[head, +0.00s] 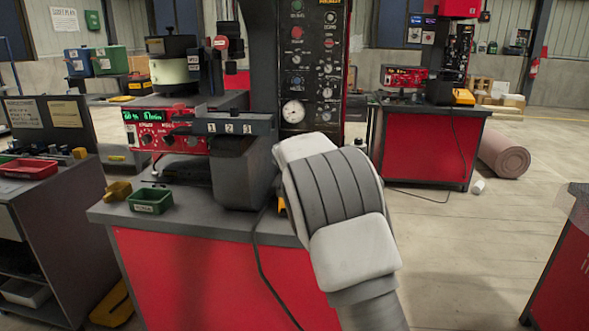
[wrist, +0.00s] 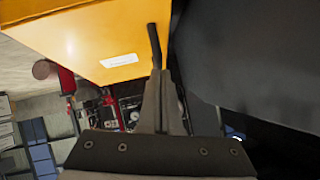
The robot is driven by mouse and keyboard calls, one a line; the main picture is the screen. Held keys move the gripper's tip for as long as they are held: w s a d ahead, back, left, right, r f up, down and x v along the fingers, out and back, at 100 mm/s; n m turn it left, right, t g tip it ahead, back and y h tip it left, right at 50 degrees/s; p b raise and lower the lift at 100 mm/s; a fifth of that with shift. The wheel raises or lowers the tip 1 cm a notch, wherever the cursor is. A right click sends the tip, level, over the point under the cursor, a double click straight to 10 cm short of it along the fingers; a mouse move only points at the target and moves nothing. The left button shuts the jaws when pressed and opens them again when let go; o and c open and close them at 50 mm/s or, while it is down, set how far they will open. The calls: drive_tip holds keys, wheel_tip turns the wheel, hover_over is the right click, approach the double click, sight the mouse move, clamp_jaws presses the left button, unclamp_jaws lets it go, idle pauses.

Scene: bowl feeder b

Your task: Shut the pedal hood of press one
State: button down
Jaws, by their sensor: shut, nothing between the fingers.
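In the wrist view a large yellow box-like part with a white label, which looks like the pedal hood (wrist: 85,35), fills the upper left. My gripper (wrist: 154,32) is shut and empty, its dark tips beside the yellow part's right edge; I cannot tell whether they touch. In the head view only a yellow sliver of the hood (head: 282,206) shows left of my arm, at the bench's right side. My arm hides the rest and my gripper. The press (head: 262,70) stands behind, on a red-fronted bench (head: 185,275). Whether the hood is open or shut cannot be told.
A large dark surface (wrist: 245,55) lies close right of my fingers. A green tray (head: 150,201) sits at the bench's front left. A dark cable (head: 262,265) hangs down the bench front. A second red bench (head: 425,150) stands behind right, with open floor before it.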

drive_tip(key=shift+a+f, duration=0.2)
drive_tip(key=shift+f, duration=0.05)
idle(0.3)
drive_tip(key=s+r+p, duration=0.2)
drive_tip(key=s+r, duration=0.7)
drive_tip(key=s, duration=0.1)
drive_tip(key=s+d+r+g, duration=0.1)
drive_tip(key=s+d, duration=0.5)
drive_tip(key=s, duration=0.1)
drive_tip(key=s+d+f+n+g, duration=0.1)
drive_tip(key=s+d+f+g, duration=0.1)
drive_tip(key=s, duration=1.1)
drive_tip(key=s+d+f+n+g+p, duration=0.1)
drive_tip(key=s+d+f+n+g, duration=0.1)
drive_tip(key=s, duration=1)
drive_tip(key=s+d+f+n+g, duration=0.1)
drive_tip(key=s+f, duration=0.1)
drive_tip(key=s, duration=1.1)
wheel_tip(320, 180, up, 17)
drive_tip(key=p, duration=1.7)
drive_tip(key=shift+w+d+p, duration=0.15)
drive_tip(key=shift+d+p, duration=0.05)
drive_tip(key=shift+p, duration=0.15)
